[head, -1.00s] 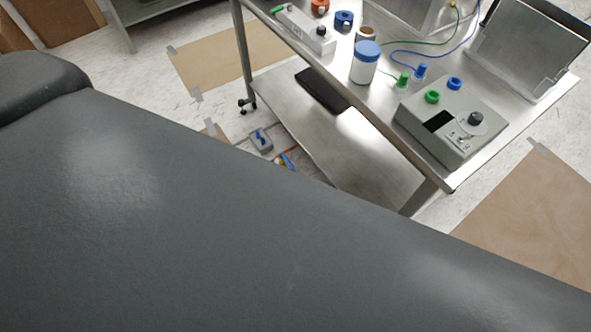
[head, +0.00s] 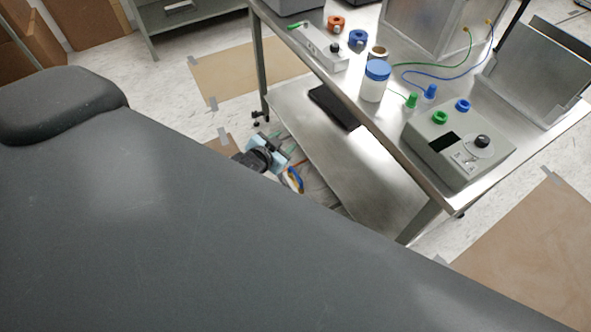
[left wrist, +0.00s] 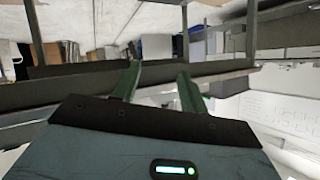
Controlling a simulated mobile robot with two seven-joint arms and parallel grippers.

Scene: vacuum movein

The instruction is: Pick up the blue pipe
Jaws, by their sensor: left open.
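A thin blue pipe (head: 447,82) lies across the steel table top in the head view. It curves from a brass-coloured end at the back right to a blue plug (head: 430,92) behind the grey control box. My left gripper (head: 284,150) is low beside the table's left side, below the top and well apart from the pipe. In the left wrist view its two dark green fingers (left wrist: 158,88) stand apart with nothing between them. The pipe cannot be made out in that view. My right gripper does not show.
The table (head: 420,185) has a lower shelf (head: 330,165). A green pipe (head: 440,69), a blue-lidded jar (head: 375,85), the grey control box (head: 458,150) and a metal box (head: 425,25) stand or lie on top. Taped brown sheets (head: 530,245) cover parts of the floor.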

